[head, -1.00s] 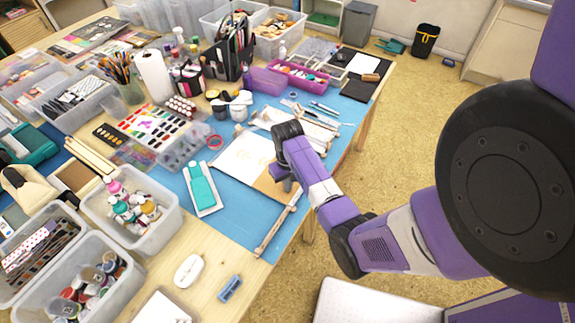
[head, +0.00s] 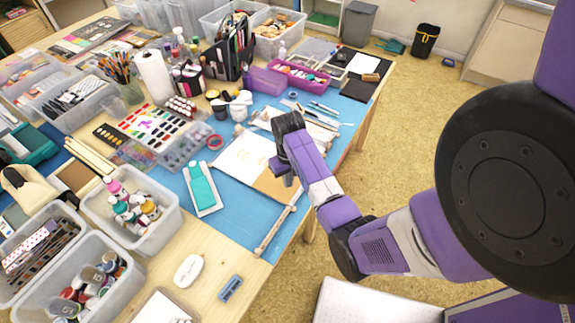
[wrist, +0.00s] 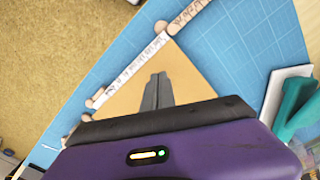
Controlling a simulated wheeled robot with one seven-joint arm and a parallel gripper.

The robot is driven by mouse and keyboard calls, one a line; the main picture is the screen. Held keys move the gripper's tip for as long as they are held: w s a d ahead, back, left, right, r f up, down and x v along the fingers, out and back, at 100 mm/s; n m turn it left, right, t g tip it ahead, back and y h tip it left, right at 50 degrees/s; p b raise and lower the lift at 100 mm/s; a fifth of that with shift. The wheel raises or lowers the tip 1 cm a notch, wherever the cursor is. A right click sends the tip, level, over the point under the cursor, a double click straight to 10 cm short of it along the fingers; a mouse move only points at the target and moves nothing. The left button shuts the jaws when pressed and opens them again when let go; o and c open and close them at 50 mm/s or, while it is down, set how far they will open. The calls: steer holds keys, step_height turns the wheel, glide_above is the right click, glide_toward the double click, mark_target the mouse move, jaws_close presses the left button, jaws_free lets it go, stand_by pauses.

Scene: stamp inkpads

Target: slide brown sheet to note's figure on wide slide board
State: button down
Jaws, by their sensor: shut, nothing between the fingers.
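The brown sheet (head: 281,188) lies flat beside a white sheet with a faint drawing (head: 243,156); it also shows in the wrist view (wrist: 190,75). A strip with printed marks and round wooden knobs (wrist: 128,73) runs along the sheet's edge; it appears to be part of the slide board. The marks are too small to read, and I cannot make out the note's figure. My gripper (head: 287,180) is shut and empty over the brown sheet; its fingertips (wrist: 158,77) point across it. I cannot tell whether they touch it.
A wooden stick-like piece (head: 276,232) lies near the front edge of the blue mat (head: 238,230). A teal item (head: 201,186) on a white base lies to the left. Bins (head: 130,215) and art supplies crowd the table's left and back.

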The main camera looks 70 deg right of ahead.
steer(key=shift+r, duration=2.05)
